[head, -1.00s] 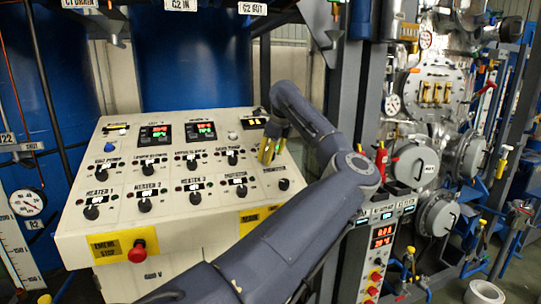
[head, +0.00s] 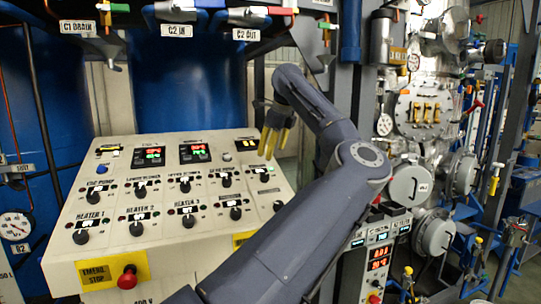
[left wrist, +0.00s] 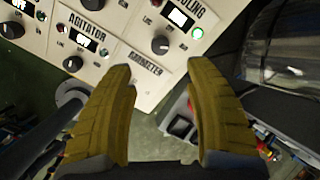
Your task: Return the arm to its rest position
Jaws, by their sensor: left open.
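My left gripper (head: 273,143) has yellow fingers and hangs over the upper right corner of the sloped white control panel (head: 146,265). In the left wrist view its two fingers (left wrist: 160,85) are spread apart with nothing between them. The panel's edge and the agitator knob (left wrist: 73,63) lie beyond the fingertips. A second knob (left wrist: 160,45) shows ahead, between the fingers. My dark grey left arm crosses the middle of the head view, bent at the elbow. My right gripper does not show in either view.
A red emergency stop button (head: 127,277) sits at the panel's lower front. Blue tanks (head: 195,85) stand behind the panel. A narrow unit with red displays (head: 379,258) and metal vessels with valves (head: 409,185) stand close to the right of my arm.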

